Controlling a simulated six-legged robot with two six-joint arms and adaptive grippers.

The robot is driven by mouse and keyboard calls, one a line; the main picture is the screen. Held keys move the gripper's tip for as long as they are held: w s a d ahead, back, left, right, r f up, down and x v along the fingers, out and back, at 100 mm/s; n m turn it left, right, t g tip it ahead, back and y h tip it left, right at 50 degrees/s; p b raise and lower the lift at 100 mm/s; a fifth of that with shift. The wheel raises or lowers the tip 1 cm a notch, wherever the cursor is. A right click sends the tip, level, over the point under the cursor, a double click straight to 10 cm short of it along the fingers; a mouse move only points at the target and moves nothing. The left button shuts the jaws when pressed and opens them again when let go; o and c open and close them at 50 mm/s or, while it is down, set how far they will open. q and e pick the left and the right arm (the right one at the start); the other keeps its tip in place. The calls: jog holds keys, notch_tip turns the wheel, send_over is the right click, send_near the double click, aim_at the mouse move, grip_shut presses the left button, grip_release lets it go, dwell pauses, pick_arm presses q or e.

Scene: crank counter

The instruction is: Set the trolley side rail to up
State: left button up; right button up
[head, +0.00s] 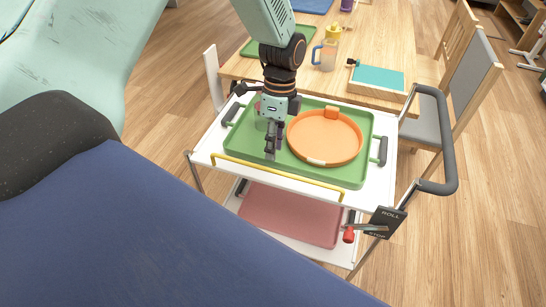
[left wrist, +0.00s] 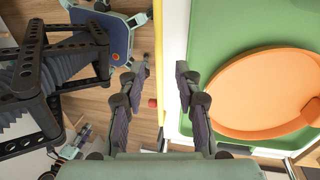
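The trolley's white top (head: 205,146) stands in the middle of the head view. Its yellow side rail (head: 275,176) runs along the near long edge, with short bent ends. I cannot clearly tell whether it is raised or folded. The rail also shows edge-on in the left wrist view (left wrist: 159,60), along the white top's left side. My left gripper (head: 272,153) points down over the near part of the trolley, just behind the rail in the picture. In the left wrist view its fingers (left wrist: 158,80) are apart, with the rail between them in the picture and nothing gripped. My right gripper is not in view.
A green tray (head: 353,174) on the trolley holds an orange round dish (head: 325,138). A red tray (head: 290,215) lies on the lower shelf. A ROLL/STOP plate (head: 388,217) with a red-knobbed lever (head: 349,235) and a dark push handle (head: 447,140) are at right. A wooden table (head: 385,45) stands behind.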

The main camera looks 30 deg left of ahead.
pick_arm(q)
jog(key=v, duration=0.6)
jog(key=shift+r, duration=0.3)
